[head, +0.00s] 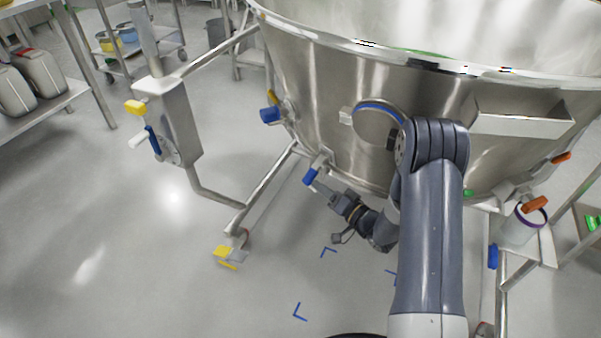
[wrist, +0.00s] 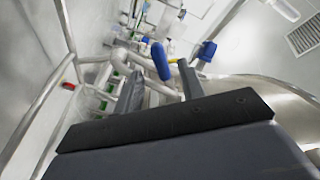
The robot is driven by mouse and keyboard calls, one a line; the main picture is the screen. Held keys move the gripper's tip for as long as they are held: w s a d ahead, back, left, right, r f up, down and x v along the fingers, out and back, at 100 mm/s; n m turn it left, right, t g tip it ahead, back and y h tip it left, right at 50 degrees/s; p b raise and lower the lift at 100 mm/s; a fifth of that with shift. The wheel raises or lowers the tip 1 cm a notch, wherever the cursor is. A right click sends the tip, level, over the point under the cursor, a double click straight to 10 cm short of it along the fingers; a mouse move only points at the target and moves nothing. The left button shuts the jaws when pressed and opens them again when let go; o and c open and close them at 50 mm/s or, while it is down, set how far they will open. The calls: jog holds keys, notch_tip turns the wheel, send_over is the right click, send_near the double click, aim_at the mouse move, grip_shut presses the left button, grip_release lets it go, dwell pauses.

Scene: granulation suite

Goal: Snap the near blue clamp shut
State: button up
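The near blue clamp (head: 310,177) sits at the lower edge of the big steel bowl, with its blue handle sticking out down and to the left. My gripper (head: 326,194) is just below and right of this handle. In the wrist view my gripper (wrist: 160,88) is open, with two grey fingers apart. An upright blue handle (wrist: 161,61) shows between and just beyond the fingertips; I cannot tell whether they touch it. Another blue part (wrist: 207,50) shows to the right of the fingers. A second blue clamp (head: 270,114) is farther up the bowl's left side.
The steel bowl (head: 330,95) fills the upper right, close above my arm. A frame leg (head: 268,187) with a yellow-pedal caster (head: 222,251) stands left of my gripper. Another blue part (head: 493,256) is at right. The floor at lower left is clear.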

aim_at(306, 176)
jog(key=b+x, duration=0.1)
jog(key=x, duration=0.7)
jog(key=shift+b, duration=0.3)
grip_shut()
